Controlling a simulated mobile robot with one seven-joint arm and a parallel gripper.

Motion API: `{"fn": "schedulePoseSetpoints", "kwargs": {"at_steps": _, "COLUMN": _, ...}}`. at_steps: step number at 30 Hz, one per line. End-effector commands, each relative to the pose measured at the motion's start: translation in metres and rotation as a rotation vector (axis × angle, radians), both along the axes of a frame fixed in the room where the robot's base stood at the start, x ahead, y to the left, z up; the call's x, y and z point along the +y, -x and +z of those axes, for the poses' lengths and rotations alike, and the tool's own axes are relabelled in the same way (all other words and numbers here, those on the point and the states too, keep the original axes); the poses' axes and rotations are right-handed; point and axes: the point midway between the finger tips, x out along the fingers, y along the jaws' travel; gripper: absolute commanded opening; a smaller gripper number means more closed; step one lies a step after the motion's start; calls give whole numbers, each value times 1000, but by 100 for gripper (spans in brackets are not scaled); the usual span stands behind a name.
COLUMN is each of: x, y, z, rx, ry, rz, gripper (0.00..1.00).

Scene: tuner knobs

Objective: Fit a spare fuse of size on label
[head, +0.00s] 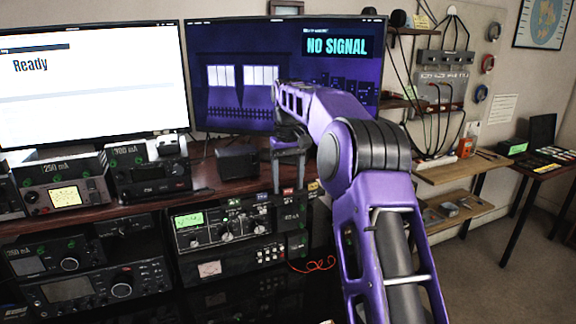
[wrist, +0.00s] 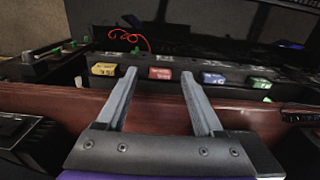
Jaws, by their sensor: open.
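Yellow (wrist: 103,69), red (wrist: 160,73), blue (wrist: 212,78) and green (wrist: 260,83) blocks, possibly fuses, sit in a row along a dark ledge in the wrist view. Their markings are too small to read surely. My gripper (wrist: 158,74) is open and empty; the red block shows between its fingertips, and I cannot tell the distance. In the head view my gripper (head: 289,186) points down above the dark unit beside the radio (head: 225,230). That unit has a small label (head: 292,217), perhaps "40 mA". Other equipment carries labels of 250 mA (head: 55,168) and 300 mA (head: 126,150).
Two monitors (head: 90,85) stand behind, one reading "Ready", the other "NO SIGNAL" (head: 337,47). An orange wire (head: 313,265) lies right of the radio. More radios (head: 95,290) fill the left. Wooden shelves (head: 455,168) and a side table (head: 545,165) stand at right.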

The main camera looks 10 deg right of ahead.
Motion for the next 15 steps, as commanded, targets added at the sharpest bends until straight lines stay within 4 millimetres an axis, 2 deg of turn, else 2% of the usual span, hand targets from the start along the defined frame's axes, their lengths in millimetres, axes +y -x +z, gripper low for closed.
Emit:
{"fn": "schedulePoseSetpoints", "kwargs": {"at_steps": 9, "x": 0, "y": -1, "z": 74, "rx": -4, "ry": 0, "rz": 1, "gripper": 69}}
{"fn": "schedulePoseSetpoints", "kwargs": {"at_steps": 10, "x": 0, "y": -1, "z": 73, "rx": -4, "ry": 0, "rz": 1, "gripper": 69}}
{"fn": "schedulePoseSetpoints", "kwargs": {"at_steps": 15, "x": 0, "y": -1, "z": 93, "rx": -3, "ry": -1, "rz": 0, "gripper": 69}}
